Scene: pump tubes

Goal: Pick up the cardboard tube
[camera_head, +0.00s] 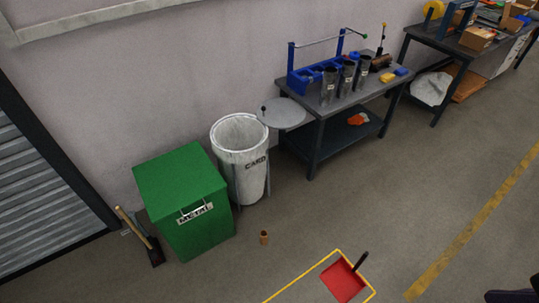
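The cardboard tube (264,238) is a small brown cylinder standing upright on the grey floor, low in the middle of the head view. It stands apart from other things, to the right of the green bin and in front of the white bin. Neither of my grippers can be made out in this view. A dark shape shows at the bottom right edge, too cut off to identify.
A green metal bin (185,200) and an open white bin marked CARD (250,175) stand by the wall. A red dustpan (343,280) lies near yellow floor lines. A workbench (315,125) holds grey tubes (347,78). Floor around the cardboard tube is clear.

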